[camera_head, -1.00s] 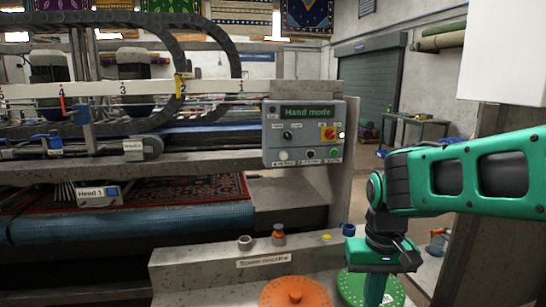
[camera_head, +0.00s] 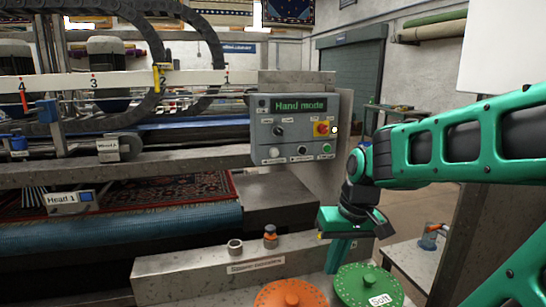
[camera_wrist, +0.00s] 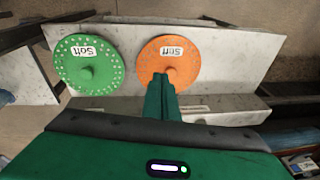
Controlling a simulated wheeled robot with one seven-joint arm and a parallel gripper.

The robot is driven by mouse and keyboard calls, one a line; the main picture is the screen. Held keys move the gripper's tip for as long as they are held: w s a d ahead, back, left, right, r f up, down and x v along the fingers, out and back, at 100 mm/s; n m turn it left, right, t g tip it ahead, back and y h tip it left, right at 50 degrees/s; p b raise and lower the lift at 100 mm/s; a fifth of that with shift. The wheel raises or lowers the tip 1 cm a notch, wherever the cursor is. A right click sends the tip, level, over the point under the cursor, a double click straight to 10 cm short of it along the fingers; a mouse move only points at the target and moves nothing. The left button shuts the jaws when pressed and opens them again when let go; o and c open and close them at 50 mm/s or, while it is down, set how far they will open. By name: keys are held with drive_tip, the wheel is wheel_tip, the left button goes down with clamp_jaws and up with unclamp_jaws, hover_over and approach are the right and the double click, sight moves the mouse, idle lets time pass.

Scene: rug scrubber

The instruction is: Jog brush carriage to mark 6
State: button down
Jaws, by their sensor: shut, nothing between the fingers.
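The control panel (camera_head: 293,130) shows "Hand mode" on its green screen (camera_head: 301,106). The white scale rail (camera_head: 122,80) shows marks 4 to 1; mark 6 is outside the view. A yellow pointer (camera_head: 157,77) stands at mark 2. Which part is the brush carriage is unclear. My gripper (camera_head: 333,270) is shut and empty, pointing down, below and right of the panel. Its fingers show in the wrist view (camera_wrist: 161,84).
An orange disc (camera_head: 290,294) and a green disc (camera_head: 368,287) marked "Soft" lie under my gripper. A patterned rug (camera_head: 185,190) lies in the machine. There is open air between my gripper and the panel.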

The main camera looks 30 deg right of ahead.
sight(275, 153)
drive_tip(key=w+d+r+n+t+y, duration=0.2)
drive_tip(key=w+r+n+t, duration=0.1)
drive_tip(key=w+r, duration=0.5)
drive_tip(key=w+d+r+n+t+y, duration=0.1)
drive_tip(key=w+r+t, duration=0.5)
drive_tip(key=w, duration=0.8)
wheel_tip(275, 153, up, 2)
drive_tip(key=shift+w+d+r+n+y, duration=0.2)
drive_tip(key=shift+d+n+y, duration=0.25)
drive_tip(key=shift+n, duration=0.65)
drive_tip(key=shift+a, duration=0.1)
drive_tip(key=w+d, duration=0.2)
drive_tip(key=w, duration=0.6)
drive_tip(key=shift+w+d, duration=0.15)
drive_tip(key=shift+w, duration=0.05)
drive_tip(key=shift+w, duration=0.1)
drive_tip(key=shift+w+d, duration=0.15)
drive_tip(key=shift+w, duration=0.05)
